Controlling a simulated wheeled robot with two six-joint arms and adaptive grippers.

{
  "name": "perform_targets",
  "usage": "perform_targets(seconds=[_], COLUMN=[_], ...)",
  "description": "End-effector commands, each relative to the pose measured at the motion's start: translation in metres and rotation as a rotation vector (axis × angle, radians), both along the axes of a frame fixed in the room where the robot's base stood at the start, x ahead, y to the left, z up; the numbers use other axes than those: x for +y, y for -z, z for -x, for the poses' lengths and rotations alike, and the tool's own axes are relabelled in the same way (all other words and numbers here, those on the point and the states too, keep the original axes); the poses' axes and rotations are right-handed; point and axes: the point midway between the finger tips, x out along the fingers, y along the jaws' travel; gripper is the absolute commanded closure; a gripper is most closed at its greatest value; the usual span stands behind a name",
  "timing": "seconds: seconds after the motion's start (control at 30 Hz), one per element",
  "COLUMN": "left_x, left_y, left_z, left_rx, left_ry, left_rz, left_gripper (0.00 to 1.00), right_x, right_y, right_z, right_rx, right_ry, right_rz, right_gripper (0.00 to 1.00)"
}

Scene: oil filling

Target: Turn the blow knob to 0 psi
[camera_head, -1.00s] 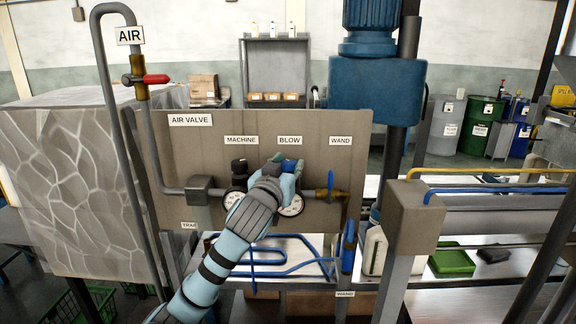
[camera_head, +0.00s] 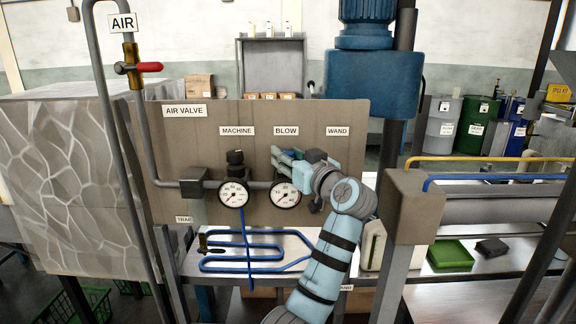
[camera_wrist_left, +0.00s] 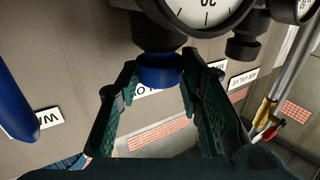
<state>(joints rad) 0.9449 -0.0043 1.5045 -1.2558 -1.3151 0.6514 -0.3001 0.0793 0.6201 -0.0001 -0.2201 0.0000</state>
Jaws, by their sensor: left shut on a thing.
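The blue blow knob (camera_wrist_left: 160,70) sits between the two dark green fingers of my left gripper (camera_wrist_left: 157,95) in the wrist view, which is turned upside down. In the head view my left gripper (camera_head: 283,158) reaches in from the right, below the BLOW label (camera_head: 286,131), and hides most of the knob. The gripper is shut on the knob. The white blow gauge (camera_head: 286,194) is uncovered just below it and also shows at the top of the wrist view (camera_wrist_left: 205,12). I cannot read its needle surely. My right gripper is not in view.
The machine gauge (camera_head: 234,193) and dark machine knob (camera_head: 235,157) are left of the blow gauge on the air valve panel (camera_head: 210,135). A red-handled air valve (camera_head: 148,67) is upper left. A grey post and box (camera_head: 412,212) stand close right of my arm.

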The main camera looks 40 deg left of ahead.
Motion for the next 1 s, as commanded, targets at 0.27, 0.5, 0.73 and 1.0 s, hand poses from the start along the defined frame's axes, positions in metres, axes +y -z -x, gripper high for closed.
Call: perform_targets(seconds=[0.27, 0.5, 0.73, 1.0], left_x=[-0.0003, 0.0001, 0.0001, 0.0004], left_y=[0.0007, -0.0002, -0.0002, -0.0001], left_z=[-0.0018, -0.0016, -0.0016, -0.0014], left_rx=[0.0, -0.001, -0.001, 0.0], left_ry=[-0.1, -0.124, -0.124, -0.125], left_rz=[0.0, 0.002, 0.002, 0.001], left_gripper=[0.94, 0.94, 0.94, 0.46], right_x=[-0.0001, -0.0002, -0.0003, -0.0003], right_y=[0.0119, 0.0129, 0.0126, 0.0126], right_z=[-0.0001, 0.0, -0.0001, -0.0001], right_rx=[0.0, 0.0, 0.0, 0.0], right_ry=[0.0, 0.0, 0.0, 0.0], right_rz=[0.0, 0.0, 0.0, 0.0], right_gripper=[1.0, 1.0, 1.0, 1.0])
